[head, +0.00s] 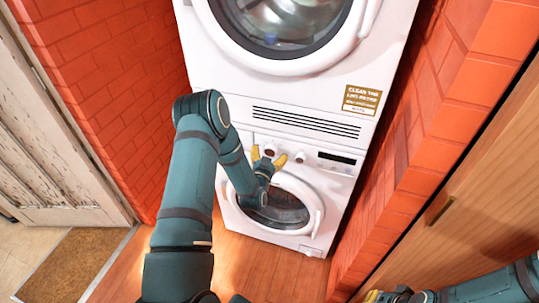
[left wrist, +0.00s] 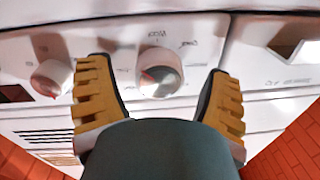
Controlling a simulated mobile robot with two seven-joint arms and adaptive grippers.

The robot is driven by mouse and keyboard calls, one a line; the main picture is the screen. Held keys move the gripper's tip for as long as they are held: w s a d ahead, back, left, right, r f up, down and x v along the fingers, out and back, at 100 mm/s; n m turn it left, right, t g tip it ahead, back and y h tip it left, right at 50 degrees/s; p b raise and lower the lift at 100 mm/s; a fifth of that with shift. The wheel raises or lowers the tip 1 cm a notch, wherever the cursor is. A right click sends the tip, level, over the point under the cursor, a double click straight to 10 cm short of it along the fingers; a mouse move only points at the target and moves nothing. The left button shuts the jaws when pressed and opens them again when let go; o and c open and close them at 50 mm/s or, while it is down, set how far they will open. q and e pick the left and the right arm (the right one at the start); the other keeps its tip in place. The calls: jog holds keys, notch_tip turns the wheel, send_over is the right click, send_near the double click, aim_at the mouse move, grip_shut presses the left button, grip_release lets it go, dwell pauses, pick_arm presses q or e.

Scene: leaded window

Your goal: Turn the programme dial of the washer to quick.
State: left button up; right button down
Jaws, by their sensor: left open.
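The washer (head: 315,222) is the lower white machine of a stack, with a round glass door and a control panel along its top. Its dial (left wrist: 160,72) is a round white knob with a silvery, partly red face and small printed words around it, too blurred to read surely. The dial also shows in the head view (head: 270,150). My left gripper (head: 268,157) is open, its two yellow fingers on either side of the dial. In the left wrist view the fingers (left wrist: 158,95) stand apart from it. My right gripper (head: 374,297) is partly cut off at the bottom right.
A second knob (head: 300,157) and a dark display (head: 337,158) are beside the dial. The upper machine (head: 290,90) has a vent grille just above the panel. Brick walls (head: 100,80) flank the stack closely. The wooden floor (head: 270,262) in front is clear.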

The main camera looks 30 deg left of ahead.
pick_arm(q)
jog(key=c, duration=1.2)
jog(key=shift+m, duration=0.3)
jog(key=m, duration=0.3)
jog(key=shift+m, duration=0.3)
jog(key=m, duration=0.5)
jog(key=shift+m+t, duration=0.3)
jog(key=m, duration=0.5)
jog(key=shift+a+m+h, duration=0.15)
jog(key=shift+m+h, duration=0.15)
jog(key=shift+s+a+r+m, duration=0.1)
jog(key=shift+m, duration=1.4)
